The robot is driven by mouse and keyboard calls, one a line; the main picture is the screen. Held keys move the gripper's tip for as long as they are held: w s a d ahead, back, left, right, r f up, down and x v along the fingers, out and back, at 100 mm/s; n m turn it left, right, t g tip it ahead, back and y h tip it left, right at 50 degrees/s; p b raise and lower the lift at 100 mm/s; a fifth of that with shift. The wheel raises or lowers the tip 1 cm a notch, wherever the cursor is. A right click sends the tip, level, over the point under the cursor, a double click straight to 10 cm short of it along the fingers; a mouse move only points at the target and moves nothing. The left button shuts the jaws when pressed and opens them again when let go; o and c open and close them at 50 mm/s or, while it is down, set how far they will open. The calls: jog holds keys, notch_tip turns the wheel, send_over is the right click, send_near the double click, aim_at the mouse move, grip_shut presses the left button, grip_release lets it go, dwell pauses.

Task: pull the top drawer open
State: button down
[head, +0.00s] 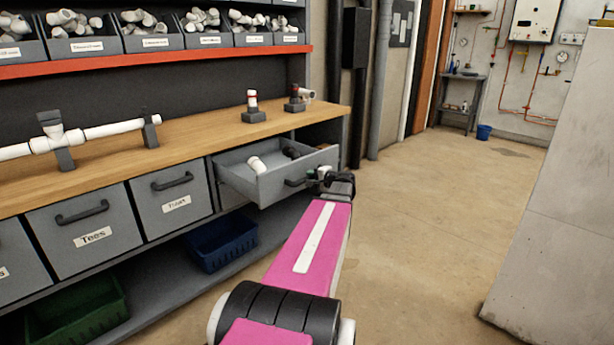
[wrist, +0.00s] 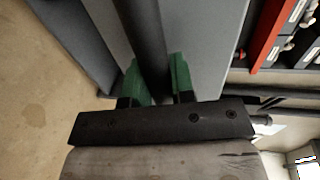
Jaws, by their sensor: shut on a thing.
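The top drawer (head: 262,186) is a grey drawer at the right end of the workbench, and it stands well out from the bench front. A white fitting (head: 257,165) and a dark fitting lie inside it. Its dark bar handle (head: 294,183) is on the front panel, partly hidden by my gripper (head: 325,178) in the head view. In the wrist view my gripper (wrist: 158,85) has its green-padded fingers on either side of the handle bar (wrist: 143,40), shut on it. The grey drawer front (wrist: 205,45) fills the area behind the bar.
The wooden worktop (head: 190,125) holds a white pipe assembly (head: 85,135) and small fittings on stands. Closed grey drawers (head: 85,222) line the bench to the left. A blue bin (head: 222,243) and a green bin (head: 75,308) sit below. Open floor (head: 440,190) lies right, bounded by a pale block (head: 560,190).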

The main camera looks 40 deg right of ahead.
jog(key=shift+s, duration=0.15)
jog(key=c, duration=1)
grip_release()
jog(key=v, duration=1)
jog(key=shift+s+d, duration=0.15)
jog(key=shift+s, duration=0.2)
jog(key=shift+s, duration=0.1)
